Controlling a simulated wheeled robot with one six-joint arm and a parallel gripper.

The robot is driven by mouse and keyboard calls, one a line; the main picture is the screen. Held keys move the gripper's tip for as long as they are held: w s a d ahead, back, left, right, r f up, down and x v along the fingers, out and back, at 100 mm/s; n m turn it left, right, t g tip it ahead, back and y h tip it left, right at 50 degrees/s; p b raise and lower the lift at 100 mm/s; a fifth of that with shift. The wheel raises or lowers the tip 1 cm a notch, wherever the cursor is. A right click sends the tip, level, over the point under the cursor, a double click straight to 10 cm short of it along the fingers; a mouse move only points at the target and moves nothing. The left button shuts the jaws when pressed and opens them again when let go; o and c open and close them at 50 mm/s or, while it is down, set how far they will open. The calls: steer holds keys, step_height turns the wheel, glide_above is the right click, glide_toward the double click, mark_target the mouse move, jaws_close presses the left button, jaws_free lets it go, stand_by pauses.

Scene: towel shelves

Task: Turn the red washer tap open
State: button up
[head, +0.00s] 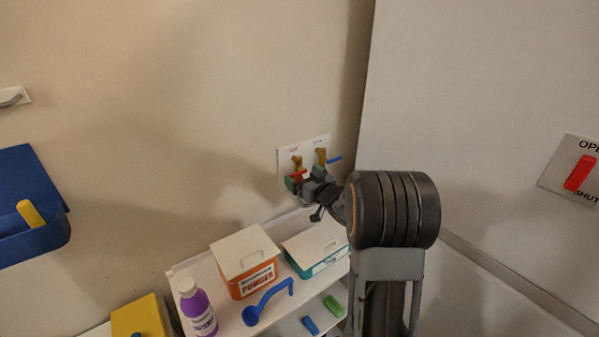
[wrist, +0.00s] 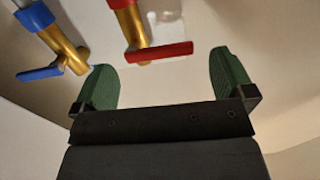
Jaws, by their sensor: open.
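The red washer tap is a brass tap (head: 297,162) with a red lever (head: 299,174) on a white wall plate (head: 284,155). In the wrist view its red lever (wrist: 158,53) lies roughly crosswise, just ahead of and between my gripper's fingers. A brass tap with a blue lever (head: 334,160) is to its right on the same plate; its lever (wrist: 40,74) shows at the left in the wrist view. My gripper (wrist: 165,80) is open, with green fingertips apart and nothing between them. In the head view my gripper (head: 297,180) is at the red lever and partly hides it.
Below stands a white shelf (head: 270,305) with an orange powder box (head: 250,280), a teal box (head: 318,262), a purple bottle (head: 196,308) and a blue scoop (head: 266,300). A panel with a red lever (head: 580,173) is at the right. A blue wall bin (head: 35,235) is at the left.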

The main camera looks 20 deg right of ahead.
steer(key=shift+w+a, duration=0.2)
steer(key=shift+w, duration=0.9)
steer(key=c, duration=0.9)
steer(key=shift+f, duration=0.1)
steer(key=shift+f, duration=0.1)
steer(key=shift+w+d+f+n+b, duration=0.1)
steer(key=shift+d+f+n+b, duration=0.35)
steer(key=shift+n+b, duration=2.8)
steer(key=shift+d+f+n+b, duration=0.2)
steer(key=shift+f+n+b, duration=0.45)
steer(key=shift+n+b, duration=2.6)
steer(key=shift+w+d+f+n+b, duration=0.1)
steer(key=shift+d+f+n+b, duration=0.35)
steer(key=shift+n+b, duration=2.8)
steer(key=shift+f+m+b, duration=0.1)
steer(key=shift+m+b, duration=0.55)
steer(key=shift+b, duration=0.25)
